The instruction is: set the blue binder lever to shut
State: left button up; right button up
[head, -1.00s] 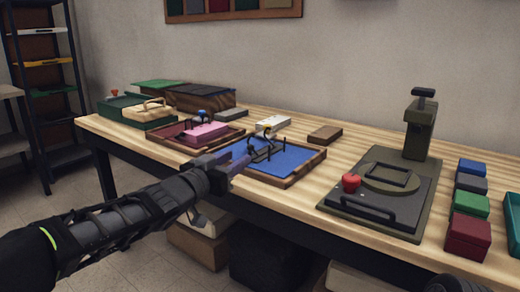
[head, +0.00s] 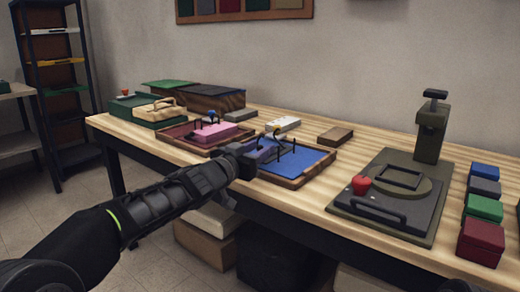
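A wooden-rimmed tray (head: 318,171) with a blue lining stands near the table's front edge. Dark metal binder parts stand in it, with a thin lever (head: 277,135) that has a yellowish tip and points up. To its left, another tray (head: 172,134) holds a pink block (head: 213,134) and a lever with a blue knob (head: 211,114). My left gripper (head: 262,151) is at the front left of the blue-lined tray, overlapping its left part in the picture. Its finger gap and any contact are too small to make out. My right gripper is not in view.
A press with a red knob (head: 361,185) stands to the right, with several small coloured boxes (head: 482,240) beside it. A green tray (head: 130,104) is at the far left.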

pick_arm(q)
jog(key=shift+w+d, duration=0.2)
jog(key=shift+w, duration=0.2)
jog(key=shift+c, duration=0.2)
grip_shut()
